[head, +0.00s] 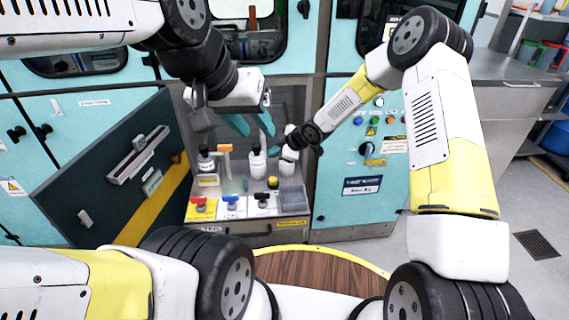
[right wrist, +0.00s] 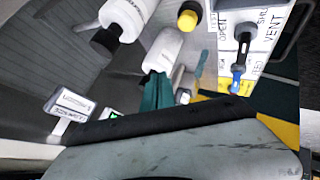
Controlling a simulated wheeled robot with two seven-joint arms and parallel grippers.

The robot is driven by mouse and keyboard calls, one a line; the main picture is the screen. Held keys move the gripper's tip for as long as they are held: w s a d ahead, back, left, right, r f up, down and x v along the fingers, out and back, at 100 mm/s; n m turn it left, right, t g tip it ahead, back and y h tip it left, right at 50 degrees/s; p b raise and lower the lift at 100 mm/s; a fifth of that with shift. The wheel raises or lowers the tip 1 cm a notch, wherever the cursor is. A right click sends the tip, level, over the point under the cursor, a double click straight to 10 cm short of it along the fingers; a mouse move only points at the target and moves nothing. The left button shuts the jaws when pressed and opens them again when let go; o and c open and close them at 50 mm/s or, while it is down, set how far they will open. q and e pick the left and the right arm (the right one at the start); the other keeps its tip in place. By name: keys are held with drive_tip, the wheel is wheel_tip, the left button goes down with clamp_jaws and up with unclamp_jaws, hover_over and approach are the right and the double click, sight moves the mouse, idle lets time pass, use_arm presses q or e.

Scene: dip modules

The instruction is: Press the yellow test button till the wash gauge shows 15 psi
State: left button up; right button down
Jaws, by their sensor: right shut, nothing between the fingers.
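A small yellow knob with a dark base (head: 273,182), possibly the test button, stands behind the valve row inside the open bay. A yellow cap or button also shows at the top of the right wrist view (right wrist: 188,17). I cannot make out the wash gauge or any reading. My right gripper (head: 279,146) reaches in from the right among the white bottles, above the yellow knob and apart from it. Its teal fingers (right wrist: 156,92) are shut and empty. My left gripper (head: 251,123) hangs higher in front of the bay, its teal fingers spread and empty.
A dark open door (head: 110,190) flanks the left; a teal control panel (head: 385,190) the right.

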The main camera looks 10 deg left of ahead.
sight(275, 180)
drive_tip(key=shift+f, duration=4.4)
drive_tip(key=shift+f, duration=0.1)
drive_tip(key=shift+f, duration=0.3)
drive_tip(key=shift+f, duration=0.65)
drive_tip(key=shift+r, duration=1.05)
drive_tip(key=shift+r, duration=2.5)
